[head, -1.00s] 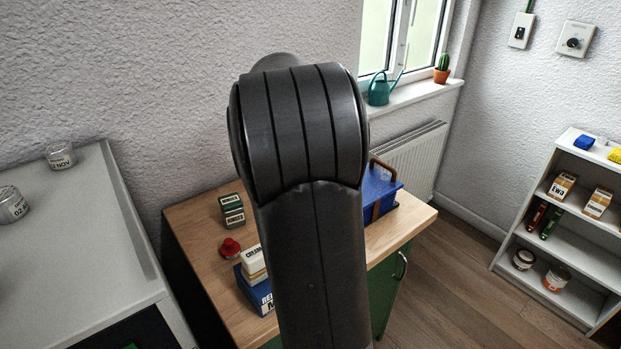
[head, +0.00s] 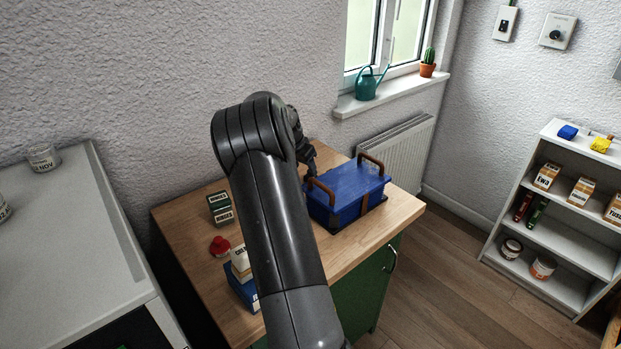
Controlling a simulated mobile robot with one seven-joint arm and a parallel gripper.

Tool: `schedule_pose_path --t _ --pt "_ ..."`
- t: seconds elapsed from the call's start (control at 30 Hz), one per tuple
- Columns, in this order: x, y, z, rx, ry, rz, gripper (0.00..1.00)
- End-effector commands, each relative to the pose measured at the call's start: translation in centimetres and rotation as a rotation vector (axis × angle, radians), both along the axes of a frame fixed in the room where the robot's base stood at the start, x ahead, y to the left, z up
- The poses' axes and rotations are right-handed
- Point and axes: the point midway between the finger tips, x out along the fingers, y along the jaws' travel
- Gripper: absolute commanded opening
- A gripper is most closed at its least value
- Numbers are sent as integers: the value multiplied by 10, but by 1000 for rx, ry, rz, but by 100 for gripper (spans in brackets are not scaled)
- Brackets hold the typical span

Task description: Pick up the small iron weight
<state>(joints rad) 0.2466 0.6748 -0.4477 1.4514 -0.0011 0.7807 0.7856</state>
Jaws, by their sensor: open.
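I cannot make out a small iron weight for certain in the head view. My gripper (head: 308,162) is at the far side of the wooden-topped cabinet (head: 345,262), just left of the blue box (head: 350,190) and close to its left handle. It is small and partly hidden behind my own arm. Its jaws are open, and I see nothing held. A small red knobbed object (head: 219,246) sits on the cabinet top left of my arm. My arm covers the middle of the cabinet top.
A white-and-tan pack (head: 240,262) rests on a blue box (head: 242,287), partly behind my arm. A grey worktop (head: 75,240) is at left, shelves (head: 590,250) at right. Bare wood shows at the cabinet's front right.

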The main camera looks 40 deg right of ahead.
Motion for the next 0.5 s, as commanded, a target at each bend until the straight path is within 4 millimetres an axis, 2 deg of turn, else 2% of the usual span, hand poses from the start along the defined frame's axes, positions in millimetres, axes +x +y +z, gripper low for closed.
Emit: schedule_pose_path --t 0.17,0.33,0.5 --pt "1 -8 -11 1 1 -1 58" --pt "3 -24 -30 1 0 -2 58" --pt "5 -30 -48 1 -1 -1 58"
